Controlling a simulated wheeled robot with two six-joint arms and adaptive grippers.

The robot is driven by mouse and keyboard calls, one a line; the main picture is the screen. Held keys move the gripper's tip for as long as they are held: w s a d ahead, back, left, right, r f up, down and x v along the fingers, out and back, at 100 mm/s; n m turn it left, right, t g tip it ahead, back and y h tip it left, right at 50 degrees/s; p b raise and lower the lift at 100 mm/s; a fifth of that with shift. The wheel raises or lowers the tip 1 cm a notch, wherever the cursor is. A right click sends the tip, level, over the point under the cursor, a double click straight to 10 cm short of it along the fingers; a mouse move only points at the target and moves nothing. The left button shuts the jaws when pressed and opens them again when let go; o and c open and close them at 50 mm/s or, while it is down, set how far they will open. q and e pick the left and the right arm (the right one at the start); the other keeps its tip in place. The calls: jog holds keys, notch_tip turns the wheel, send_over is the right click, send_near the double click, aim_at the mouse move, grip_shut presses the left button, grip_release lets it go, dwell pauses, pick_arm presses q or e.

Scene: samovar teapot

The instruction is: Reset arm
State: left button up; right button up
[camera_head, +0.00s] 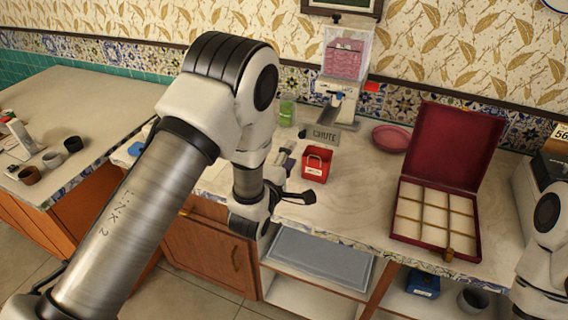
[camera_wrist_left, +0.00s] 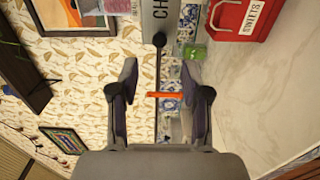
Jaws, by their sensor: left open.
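My left arm comes in from the left in the head view, bent over the counter's front edge. My left gripper (camera_head: 297,177) is open and empty, beside the small red bin (camera_head: 317,163) and apart from it as far as I can tell. In the left wrist view the two dark fingers of the gripper (camera_wrist_left: 160,76) are spread, with nothing held between them. The red bin (camera_wrist_left: 240,18) shows at that view's upper right, with lettering on its front. Part of my right arm shows at the head view's right edge; its gripper is out of view.
A dispenser with a CHUTE sign (camera_head: 322,134) stands behind the bin. A pink bowl (camera_head: 391,138) and an open dark-red compartment box (camera_head: 447,150) are to the right. A green item (camera_head: 287,112) is behind. Cups (camera_head: 73,144) stand on the left counter. A shelf lies below.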

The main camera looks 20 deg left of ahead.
pick_arm(q)
jog(key=s, duration=0.4)
jog(key=s+a+f+m+g+y, duration=0.15)
jog(key=s+f+g, duration=0.25)
jog(key=s+f, duration=0.45)
jog(key=s+a+f+m+g, duration=0.1)
jog(key=s+a+f+g, duration=0.3)
jog(key=f, duration=0.8)
jog(key=s+f+m+g, duration=0.3)
jog(key=s+m+g, duration=0.2)
jog(key=s, duration=0.5)
jog(key=s+d+f+m+g+h, duration=0.1)
jog(key=s+f+m+g, duration=0.3)
jog(key=s+m, duration=0.5)
jog(key=shift+s+f+m+g, duration=0.15)
jog(key=shift+s+m+g, duration=0.3)
jog(key=shift+s, duration=0.4)
